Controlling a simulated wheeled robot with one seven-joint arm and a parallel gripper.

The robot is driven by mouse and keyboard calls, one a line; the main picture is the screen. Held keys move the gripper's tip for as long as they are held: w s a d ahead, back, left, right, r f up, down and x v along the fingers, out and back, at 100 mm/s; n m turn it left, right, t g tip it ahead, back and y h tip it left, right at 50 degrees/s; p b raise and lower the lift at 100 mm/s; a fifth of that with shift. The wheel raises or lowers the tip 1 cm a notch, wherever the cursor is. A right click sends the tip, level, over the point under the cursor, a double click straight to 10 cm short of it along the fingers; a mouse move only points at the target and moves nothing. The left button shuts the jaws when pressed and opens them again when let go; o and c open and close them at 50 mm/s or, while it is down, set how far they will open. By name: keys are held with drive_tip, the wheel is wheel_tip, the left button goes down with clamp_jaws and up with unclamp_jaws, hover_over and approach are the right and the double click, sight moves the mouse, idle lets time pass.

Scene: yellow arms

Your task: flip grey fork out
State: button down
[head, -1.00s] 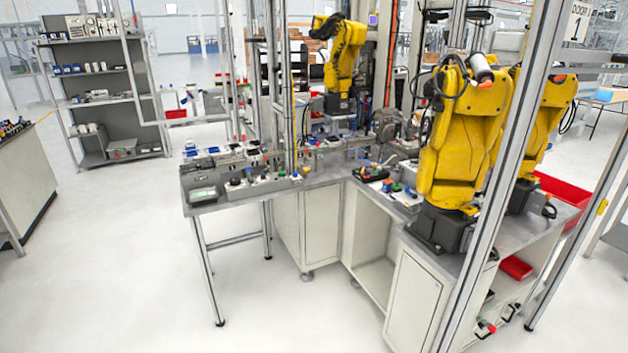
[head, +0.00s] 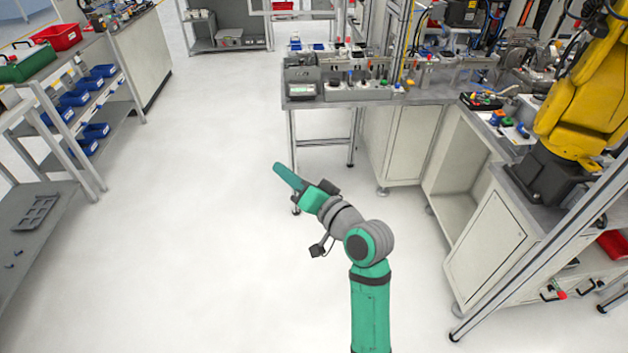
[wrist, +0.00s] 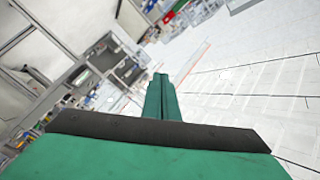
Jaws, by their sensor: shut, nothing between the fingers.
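My gripper (head: 277,167) is in the middle of the head view, raised over the open white floor and pointing left, away from the workbench. Its green fingers are together with nothing between them. The fingers also show in the wrist view (wrist: 161,80). I cannot make out a grey fork in any view. The grey workbench (head: 345,97) stands behind and to the right of my gripper, with small devices and coloured parts on it.
A yellow robot arm (head: 590,100) stands on the bench at the right. A metal frame post (head: 560,255) rises in front of it. A shelf rack with blue bins (head: 75,97) and a green case (head: 27,64) is at the left. The floor (head: 190,200) between is clear.

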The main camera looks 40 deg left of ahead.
drive_tip(key=s+d+f+n+g+h, duration=0.1)
drive_tip(key=s+d+n+g+h, duration=0.4)
drive_tip(key=h, duration=0.5)
drive_tip(key=d+r+h, duration=0.3)
drive_tip(key=d+h, duration=0.2)
drive_tip(key=d, duration=0.5)
drive_tip(key=w+d+r+m+h, duration=0.1)
drive_tip(key=d+r+h, duration=0.2)
drive_tip(key=d+h, duration=0.3)
drive_tip(key=d, duration=0.4)
drive_tip(key=shift+g, duration=0.3)
